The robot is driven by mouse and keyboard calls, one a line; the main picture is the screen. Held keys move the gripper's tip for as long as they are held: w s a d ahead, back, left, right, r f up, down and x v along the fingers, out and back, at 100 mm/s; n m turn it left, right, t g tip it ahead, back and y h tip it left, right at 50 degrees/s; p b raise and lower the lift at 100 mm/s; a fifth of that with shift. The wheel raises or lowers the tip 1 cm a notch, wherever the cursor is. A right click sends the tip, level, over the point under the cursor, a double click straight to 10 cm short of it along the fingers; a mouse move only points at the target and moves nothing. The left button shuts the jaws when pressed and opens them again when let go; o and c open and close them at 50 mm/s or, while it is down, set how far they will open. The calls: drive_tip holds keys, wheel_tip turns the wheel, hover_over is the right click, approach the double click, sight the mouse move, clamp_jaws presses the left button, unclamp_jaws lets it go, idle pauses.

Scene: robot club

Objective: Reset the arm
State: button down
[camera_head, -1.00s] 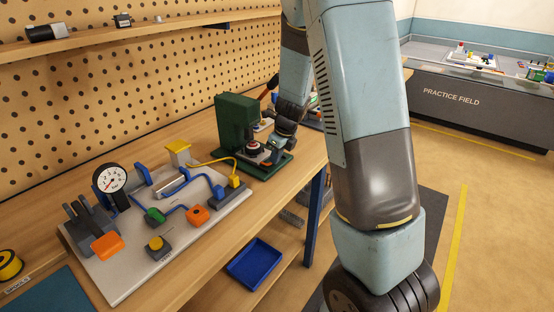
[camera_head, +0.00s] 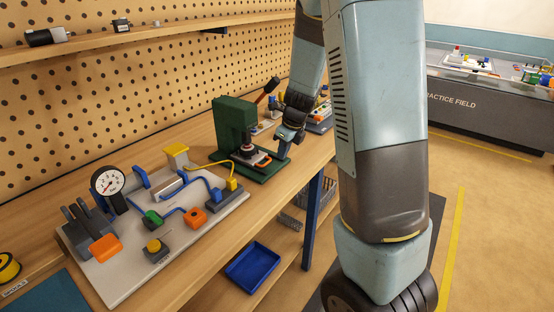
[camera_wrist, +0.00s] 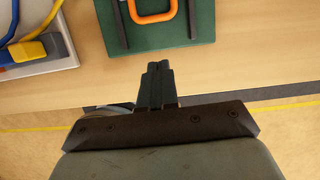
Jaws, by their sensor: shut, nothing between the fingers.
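My gripper (camera_head: 284,152) hangs at the end of my blue-grey arm, just right of the green press (camera_head: 233,128) on the wooden workbench (camera_head: 191,141). Its fingers are together and hold nothing, as the wrist view (camera_wrist: 158,68) also shows. The fingertips are apart from the orange handle (camera_wrist: 152,12), which lies on the green base plate (camera_wrist: 198,22) of the press. In the head view the orange handle (camera_head: 264,160) sits at the front of the press.
A grey board (camera_head: 122,271) with a gauge (camera_head: 108,181), blue tubes and several blocks lies left of the press. A blue bin (camera_head: 254,267) is below the bench. A pegboard (camera_head: 110,92) stands behind. More parts (camera_head: 319,118) lie farther along the bench. The floor at right is clear.

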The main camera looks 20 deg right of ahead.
drive_tip(key=s+r+n, duration=0.7)
drive_tip(key=s+r, duration=0.1)
drive_tip(key=r, duration=0.5)
drive_tip(key=s+a+r+n+t+h, duration=0.1)
drive_tip(key=s+r+n, duration=0.3)
drive_tip(key=s+n, duration=0.6)
drive_tip(key=s+a+r+n+t+h, duration=0.1)
drive_tip(key=s+r+n, duration=0.3)
drive_tip(key=s+n, duration=0.6)
drive_tip(key=shift+r+n+t, duration=0.35)
drive_tip(key=shift+n+t, duration=0.15)
drive_tip(key=shift+n, duration=0.3)
